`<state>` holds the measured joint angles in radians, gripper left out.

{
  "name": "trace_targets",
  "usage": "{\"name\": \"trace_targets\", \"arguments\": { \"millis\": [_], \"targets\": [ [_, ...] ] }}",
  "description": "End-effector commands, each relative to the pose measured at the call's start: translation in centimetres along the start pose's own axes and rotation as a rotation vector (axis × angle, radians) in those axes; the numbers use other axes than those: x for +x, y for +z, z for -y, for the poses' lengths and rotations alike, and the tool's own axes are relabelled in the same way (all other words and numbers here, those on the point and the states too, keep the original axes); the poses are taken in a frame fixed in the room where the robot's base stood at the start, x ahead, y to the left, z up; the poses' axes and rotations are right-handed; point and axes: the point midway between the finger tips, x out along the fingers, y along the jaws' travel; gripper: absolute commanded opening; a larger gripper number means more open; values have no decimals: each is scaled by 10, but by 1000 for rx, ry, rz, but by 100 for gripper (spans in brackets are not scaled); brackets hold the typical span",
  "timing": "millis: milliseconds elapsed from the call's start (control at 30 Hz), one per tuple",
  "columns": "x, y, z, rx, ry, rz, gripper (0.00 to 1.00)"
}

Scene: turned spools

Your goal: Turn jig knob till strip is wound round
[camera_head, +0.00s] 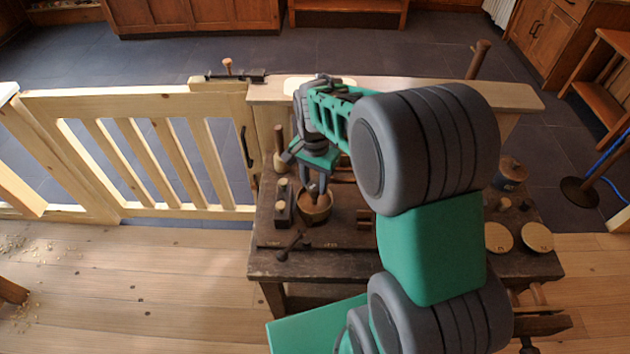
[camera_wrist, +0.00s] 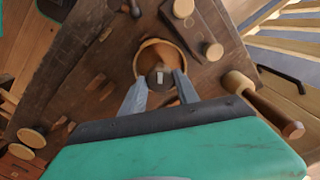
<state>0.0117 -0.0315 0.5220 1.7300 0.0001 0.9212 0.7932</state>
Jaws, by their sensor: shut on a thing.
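In the wrist view a brown curved strip (camera_wrist: 165,50) stands like a round wall around a dark knob (camera_wrist: 160,77) with a pale mark on it. My gripper (camera_wrist: 163,85) reaches in from the near side, its two grey fingers on either side of the knob, shut on it. The fingers hide the near side of the strip, so I cannot tell whether its ends meet. In the head view the strip (camera_head: 316,213) looks like a brown bowl on the dark workbench (camera_head: 340,235), with my gripper (camera_head: 315,190) pointing down into it.
A dark block with pale round pegs (camera_head: 283,207) stands close left of the strip. Pale discs (camera_head: 537,237) and a lidded pot (camera_head: 510,174) are at the bench's right. A wooden gate (camera_head: 140,105) is behind at left.

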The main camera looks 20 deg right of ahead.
Motion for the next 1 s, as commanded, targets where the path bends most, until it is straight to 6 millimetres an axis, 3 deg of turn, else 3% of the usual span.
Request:
{"name": "trace_targets", "arguments": {
  "millis": [233, 267, 500, 767, 1000],
  "targets": [
    [0, 0, 0, -1, 0, 0, 0],
    [0, 0, 0, -1, 0, 0, 39],
    [0, 0, 0, -2, 0, 0, 59],
    [-2, 0, 0, -2, -1, -1, 59],
    [-42, -1, 1, -2, -4, -4, 59]
  ]
}}
